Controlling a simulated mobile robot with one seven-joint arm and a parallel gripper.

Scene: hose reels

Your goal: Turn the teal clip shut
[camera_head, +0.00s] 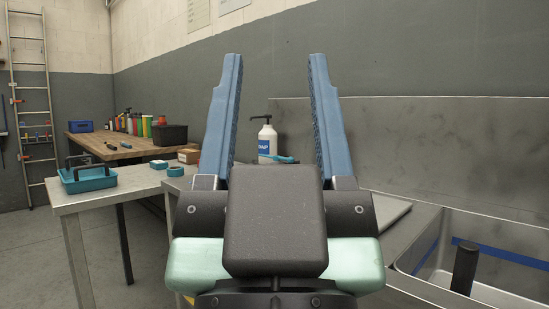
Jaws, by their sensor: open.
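My gripper (275,58) is in the middle of the view, with its two blue fingers pointing up and spread wide apart. It is open, and nothing is held between the fingers. A small teal piece (280,159) shows between the fingers, low down, in front of a white soap bottle. It may be the teal clip, but its shape and whether it is turned open or shut cannot be told. My gripper's dark body hides what lies below it.
The white soap bottle (267,138) has a black pump. A metal sink (440,255) is at the right. At the left, a metal table (105,195) holds a teal tray (82,181) and teal rolls (175,171). A wooden bench (120,148) stands behind.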

